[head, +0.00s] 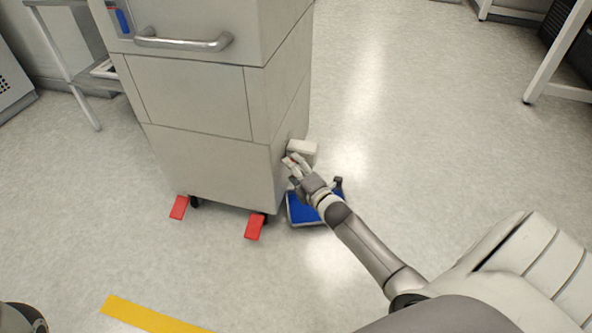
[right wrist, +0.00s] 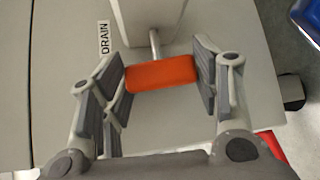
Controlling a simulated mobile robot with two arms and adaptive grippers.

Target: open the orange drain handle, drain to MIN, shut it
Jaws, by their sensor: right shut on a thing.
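The orange drain handle (right wrist: 160,73) shows in the right wrist view, on a thin stem below a pale valve body (right wrist: 150,18). A DRAIN label (right wrist: 103,38) is on the panel beside it. My right gripper (right wrist: 162,78) has its finger pads on both ends of the handle and is shut on it. In the head view the right gripper (head: 292,164) is at the lower right side of the grey cabinet (head: 205,165), next to the pale valve body (head: 303,149). No MIN mark can be read. My left gripper is not in view.
A blue tray (head: 300,209) is on the floor below the valve, partly behind my right arm. Red pieces (head: 255,227) stick out at the cabinet's foot. A metal handle (head: 183,42) is on the cabinet's front.

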